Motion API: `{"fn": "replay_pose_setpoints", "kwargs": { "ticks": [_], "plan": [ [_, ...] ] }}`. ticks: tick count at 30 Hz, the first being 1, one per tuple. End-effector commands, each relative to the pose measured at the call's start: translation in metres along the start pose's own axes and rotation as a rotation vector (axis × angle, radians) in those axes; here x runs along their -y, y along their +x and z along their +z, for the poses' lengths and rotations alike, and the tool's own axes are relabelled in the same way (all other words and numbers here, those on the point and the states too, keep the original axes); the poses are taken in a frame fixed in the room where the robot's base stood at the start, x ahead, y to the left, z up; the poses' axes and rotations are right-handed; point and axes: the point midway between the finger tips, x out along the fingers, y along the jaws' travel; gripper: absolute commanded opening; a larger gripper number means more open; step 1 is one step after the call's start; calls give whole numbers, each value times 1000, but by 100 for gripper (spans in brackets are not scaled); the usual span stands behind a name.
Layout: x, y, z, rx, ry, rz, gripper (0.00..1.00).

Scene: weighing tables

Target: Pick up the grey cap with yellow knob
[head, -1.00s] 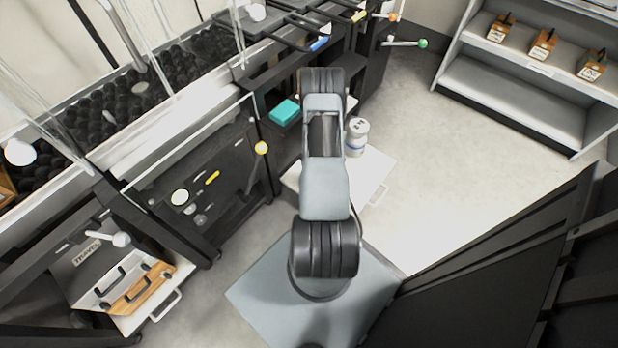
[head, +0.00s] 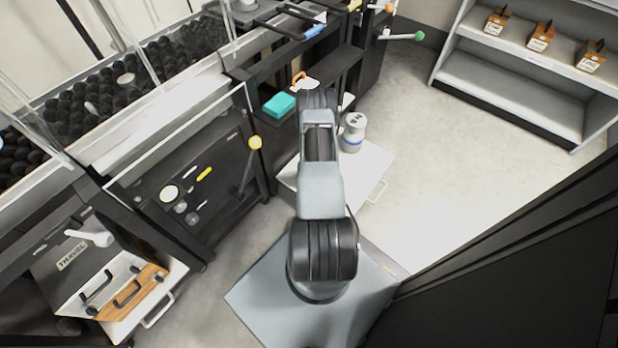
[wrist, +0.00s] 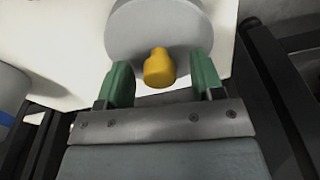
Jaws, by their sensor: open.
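The grey cap (wrist: 190,22) is in the upper middle of the wrist view, over a white surface. Its yellow knob (wrist: 159,68) points towards my gripper (wrist: 162,80). The two green fingers are open, one on each side of the knob and apart from it. The fingertips overlap the cap's near edge in the picture; I cannot tell whether they touch it. In the head view I cannot make out the cap or my fingers behind my arm.
A teal box (head: 279,104) lies on the dark shelf to the left. Open floor lies to the right.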

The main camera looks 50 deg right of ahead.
Motion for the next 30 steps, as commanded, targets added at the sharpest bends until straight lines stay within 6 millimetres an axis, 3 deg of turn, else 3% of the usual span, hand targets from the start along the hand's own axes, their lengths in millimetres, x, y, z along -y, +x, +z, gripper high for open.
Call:
{"fn": "replay_pose_setpoints", "kwargs": {
  "ticks": [7,23,30],
  "plan": [
    [0,1,0,0,0,0,59],
    [0,1,0,0,0,0,8],
    [0,0,0,0,0,0,7]
  ]
}}
